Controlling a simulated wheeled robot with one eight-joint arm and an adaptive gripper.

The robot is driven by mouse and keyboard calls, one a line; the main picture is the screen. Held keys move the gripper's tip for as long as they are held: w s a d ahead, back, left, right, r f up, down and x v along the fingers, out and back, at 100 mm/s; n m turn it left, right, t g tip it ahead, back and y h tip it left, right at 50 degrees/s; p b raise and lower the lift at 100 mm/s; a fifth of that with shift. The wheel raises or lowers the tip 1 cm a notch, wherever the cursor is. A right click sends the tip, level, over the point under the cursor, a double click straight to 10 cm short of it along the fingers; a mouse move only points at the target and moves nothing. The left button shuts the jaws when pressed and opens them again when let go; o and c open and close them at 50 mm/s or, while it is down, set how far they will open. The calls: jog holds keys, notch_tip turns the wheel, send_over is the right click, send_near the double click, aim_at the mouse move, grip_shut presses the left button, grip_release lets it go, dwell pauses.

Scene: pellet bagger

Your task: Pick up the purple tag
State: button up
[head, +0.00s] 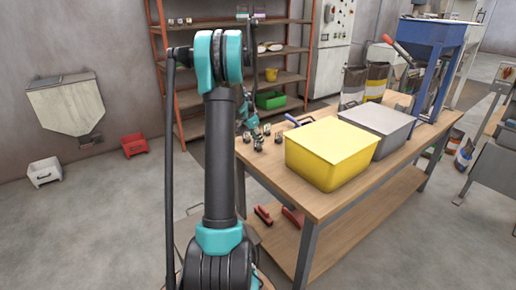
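I cannot make out a purple tag for certain in the head view. A small purplish item (259,16) stands on the top shelf of the orange rack, too small to identify.
The wooden table (330,205) holds a yellow bin (332,152), a grey bin (378,125) and a blue hopper stand (428,45). An orange shelf rack (160,75) stands behind. Red (134,144) and white (45,171) bins sit on the floor at left, with clear floor in front.

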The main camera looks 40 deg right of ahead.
jog(key=shift+c, duration=0.6)
grip_shut()
